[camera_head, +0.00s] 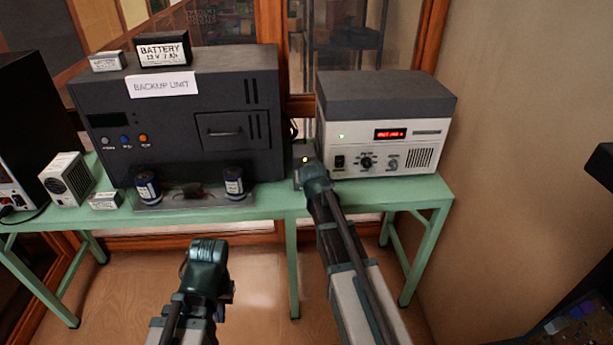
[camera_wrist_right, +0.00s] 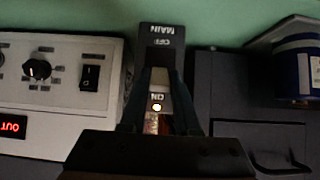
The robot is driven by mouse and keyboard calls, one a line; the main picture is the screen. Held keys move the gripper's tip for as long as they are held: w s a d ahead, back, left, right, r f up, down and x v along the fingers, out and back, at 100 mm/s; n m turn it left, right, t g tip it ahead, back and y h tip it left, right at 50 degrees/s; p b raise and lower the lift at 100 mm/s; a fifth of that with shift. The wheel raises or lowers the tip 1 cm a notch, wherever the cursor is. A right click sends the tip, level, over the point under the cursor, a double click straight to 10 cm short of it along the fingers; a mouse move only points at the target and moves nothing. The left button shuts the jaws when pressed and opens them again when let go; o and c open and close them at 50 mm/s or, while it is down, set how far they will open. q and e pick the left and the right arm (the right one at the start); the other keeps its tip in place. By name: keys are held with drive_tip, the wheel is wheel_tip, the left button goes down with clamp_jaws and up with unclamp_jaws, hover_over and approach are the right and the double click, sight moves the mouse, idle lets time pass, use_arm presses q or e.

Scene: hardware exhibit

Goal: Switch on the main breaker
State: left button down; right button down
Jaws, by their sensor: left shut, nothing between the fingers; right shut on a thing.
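The main breaker (camera_wrist_right: 165,38) is a narrow dark box marked MAIN, OFF and ON, upside down in the right wrist view. A small yellow light glows beside its ON mark. In the head view the breaker (camera_head: 299,180) stands between the two large units, partly hidden by my right gripper (camera_head: 312,172). In the wrist view my right gripper (camera_wrist_right: 159,78) has a finger on each side of the breaker's pale middle part and is shut on it. My left gripper (camera_head: 208,251) is shut and empty in front of the table.
A dark backup unit (camera_head: 185,105) with batteries on top stands left of the breaker. A white unit (camera_head: 382,137) with a red display stands right. Two blue cylinders (camera_head: 147,188) stand at the green table's (camera_head: 265,207) front. The floor before it is clear.

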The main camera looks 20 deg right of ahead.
drive_tip(key=c, duration=0.6)
unclamp_jaws()
drive_tip(key=shift+c, duration=0.2)
drive_tip(key=p+v, duration=0.8)
drive_tip(key=v, duration=0.6)
drive_tip(key=shift+f, duration=0.15)
drive_tip(key=s+a+f+n+g, duration=0.3)
drive_tip(key=s+a+f+g, duration=0.1)
drive_tip(key=s+a, duration=0.5)
drive_tip(key=s+a+f+n+g+y, duration=0.1)
drive_tip(key=s+a+f+n+g, duration=0.2)
drive_tip(key=s, duration=1.1)
drive_tip(key=a+f+g, duration=0.1)
drive_tip(key=a+g, duration=0.2)
drive_tip(key=a, duration=0.3)
drive_tip(key=shift+a, duration=0.3)
